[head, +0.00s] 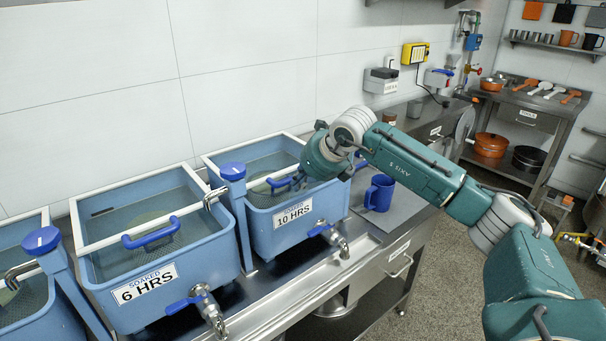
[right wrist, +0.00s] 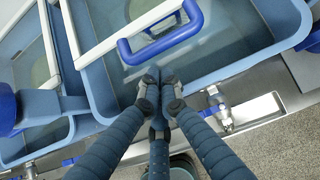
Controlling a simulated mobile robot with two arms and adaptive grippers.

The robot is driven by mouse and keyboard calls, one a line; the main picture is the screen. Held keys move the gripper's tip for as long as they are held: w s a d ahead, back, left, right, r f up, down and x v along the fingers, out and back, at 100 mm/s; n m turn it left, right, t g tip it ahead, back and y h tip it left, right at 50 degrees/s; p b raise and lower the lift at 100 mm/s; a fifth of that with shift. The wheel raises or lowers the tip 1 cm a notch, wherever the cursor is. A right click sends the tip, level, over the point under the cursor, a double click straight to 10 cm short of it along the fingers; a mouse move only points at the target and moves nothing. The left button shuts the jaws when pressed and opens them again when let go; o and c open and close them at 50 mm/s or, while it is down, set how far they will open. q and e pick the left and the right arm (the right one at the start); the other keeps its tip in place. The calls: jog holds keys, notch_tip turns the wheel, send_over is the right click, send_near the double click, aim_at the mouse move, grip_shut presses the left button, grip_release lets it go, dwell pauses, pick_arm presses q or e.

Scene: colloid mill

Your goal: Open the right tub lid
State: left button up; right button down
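The right tub (head: 318,219) is blue, labelled "10 HRS", and holds liquid. Its lid (head: 243,148) has a white frame and clear panel and looks shut on the tub. A blue handle (head: 284,183) on the lid is partly behind my right gripper (head: 301,178) in the head view. In the right wrist view, the handle (right wrist: 160,48) lies just beyond the fingertips. My right gripper (right wrist: 160,88) has its fingertips drawn together with nothing visible between them, and I see no clear contact with the handle. My left gripper is not in view.
The middle tub (head: 170,272), labelled "6 HRS", stands to the left, with a blue-capped post (head: 233,172) between the tubs. A tap (head: 334,238) sticks out from the right tub's front. A blue mug (head: 379,193) stands to the right on the steel counter.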

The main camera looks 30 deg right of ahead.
jog(key=shift+p+x, duration=0.4)
jog(key=shift+x, duration=1.9)
jog(key=shift+r, duration=0.15)
